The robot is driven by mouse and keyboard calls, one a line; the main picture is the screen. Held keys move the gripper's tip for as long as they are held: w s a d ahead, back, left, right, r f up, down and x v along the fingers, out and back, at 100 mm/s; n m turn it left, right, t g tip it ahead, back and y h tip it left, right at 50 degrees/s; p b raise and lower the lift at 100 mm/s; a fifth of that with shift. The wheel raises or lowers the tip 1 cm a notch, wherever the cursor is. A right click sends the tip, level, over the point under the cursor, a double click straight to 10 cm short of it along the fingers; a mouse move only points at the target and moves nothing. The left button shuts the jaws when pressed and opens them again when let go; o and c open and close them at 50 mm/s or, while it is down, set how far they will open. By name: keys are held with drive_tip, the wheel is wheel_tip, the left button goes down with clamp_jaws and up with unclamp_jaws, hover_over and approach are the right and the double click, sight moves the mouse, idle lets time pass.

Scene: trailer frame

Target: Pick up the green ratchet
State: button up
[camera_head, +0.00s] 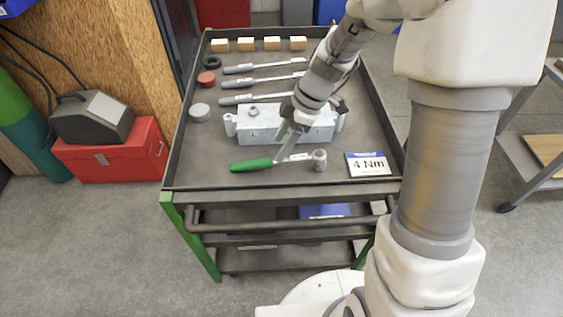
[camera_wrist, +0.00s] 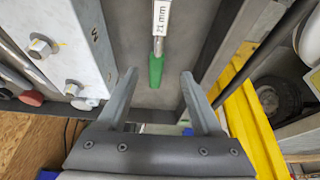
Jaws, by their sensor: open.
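The green ratchet (camera_head: 252,165) lies on the trolley's top tray, near its front edge. Its green handle points left and its round metal head is at the right. In the wrist view its green handle (camera_wrist: 156,68) and labelled shaft run away from me, with the handle end between the fingertips in the picture. I cannot tell the exact height between fingers and ratchet.
A metal block (camera_head: 262,124) with bolts stands just behind the ratchet. A "4 Nm" card (camera_head: 368,165) lies to its right. Several torque wrenches and wooden blocks (camera_head: 246,44) are farther back. The tray has a raised rim (camera_head: 270,187). Bare tray surrounds the handle.

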sight(270, 160)
drive_tip(key=x, duration=0.4)
drive_tip(key=b+x, duration=0.1)
drive_tip(key=x, duration=0.2)
drive_tip(key=shift+w+a+f, duration=0.25)
drive_tip(key=shift+f, duration=0.1)
clamp_jaws()
idle(1.1)
